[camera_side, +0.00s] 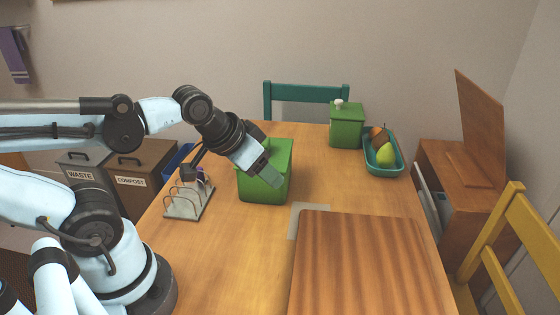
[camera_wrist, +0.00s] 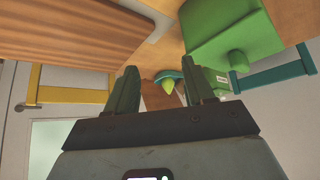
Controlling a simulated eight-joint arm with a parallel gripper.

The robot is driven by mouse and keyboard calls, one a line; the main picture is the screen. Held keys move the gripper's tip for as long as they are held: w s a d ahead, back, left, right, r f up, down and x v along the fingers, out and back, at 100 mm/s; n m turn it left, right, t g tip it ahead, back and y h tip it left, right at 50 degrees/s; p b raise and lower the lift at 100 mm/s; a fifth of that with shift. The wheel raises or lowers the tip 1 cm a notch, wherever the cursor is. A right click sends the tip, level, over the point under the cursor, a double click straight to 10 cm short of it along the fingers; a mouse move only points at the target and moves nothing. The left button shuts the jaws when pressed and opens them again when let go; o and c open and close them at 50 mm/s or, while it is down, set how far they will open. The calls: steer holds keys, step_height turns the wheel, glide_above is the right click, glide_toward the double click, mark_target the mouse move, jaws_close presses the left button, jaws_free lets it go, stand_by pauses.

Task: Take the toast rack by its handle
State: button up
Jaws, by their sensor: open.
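The toast rack (camera_side: 188,203) is a small metal rack with several upright loops on a flat base. It stands at the left edge of the table in the side view, left of the near green box. Its upper part is partly hidden behind my wrist parts, and I cannot make out its handle clearly. My gripper (camera_side: 272,176) is open and empty, right of the rack and in front of the near green box, pointing down and right. In the wrist view my gripper (camera_wrist: 165,88) shows its two fingers apart with nothing between them; the rack does not show there.
A green box (camera_side: 265,185) stands just behind my gripper. A brown striped board (camera_side: 360,265) covers the front right of the table (camera_side: 240,250). A second green box (camera_side: 346,128) and a teal tray (camera_side: 393,168) with fruit are at the back right. Chairs stand around.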

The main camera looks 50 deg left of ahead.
mark_target(199, 170)
steer(key=a+n+g, duration=0.1)
steer(key=a+n, duration=0.1)
steer(key=a, duration=0.2)
steer(key=a+n+g+y, duration=0.1)
steer(key=a, duration=0.3)
steer(key=a+n+g, duration=0.1)
steer(key=a+n, duration=0.1)
steer(key=a, duration=0.2)
steer(key=shift+w+a+r+n+g, duration=0.15)
steer(key=shift+a+r+n+g, duration=0.05)
steer(key=shift+r+n+g, duration=0.15)
steer(key=s+a+f+n+g+h, duration=0.1)
steer(key=s+a+n+g, duration=0.3)
steer(key=a, duration=0.8)
steer(key=shift+n+t, duration=0.35)
steer(key=shift+n, duration=0.2)
steer(key=f, duration=0.7)
steer(key=shift+s+d, duration=0.15)
steer(key=shift+s, duration=0.05)
steer(key=shift+s+f, duration=0.2)
steer(key=shift+f, duration=2.45)
jaws_close()
